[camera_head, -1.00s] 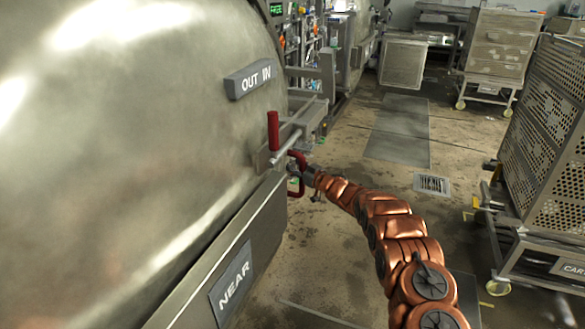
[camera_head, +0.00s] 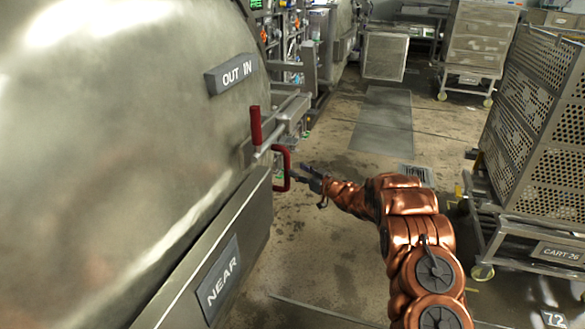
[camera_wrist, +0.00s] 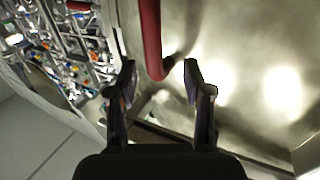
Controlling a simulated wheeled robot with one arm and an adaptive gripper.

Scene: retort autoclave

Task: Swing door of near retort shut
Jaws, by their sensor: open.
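The near retort's large rounded steel body (camera_head: 110,150) fills the left of the head view, with a NEAR plate (camera_head: 220,278) low down. A red D-shaped handle (camera_head: 286,168) sticks out at its far edge, beside an upright red lever (camera_head: 255,124). I cannot tell how far the door stands from its frame. My gripper (camera_head: 306,172) is open and empty, just right of the D-handle and apart from it. In the wrist view the open fingertips (camera_wrist: 160,76) point at the red handle (camera_wrist: 152,40), whose lower bend shows between and beyond them.
A perforated cart (camera_head: 530,125) on wheels stands close at the right. Another cart (camera_head: 480,40) and a metal box (camera_head: 385,55) stand farther back. Piping and valves (camera_head: 290,50) lie beyond the retort. Floor (camera_head: 330,240) is clear between the retort and the cart.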

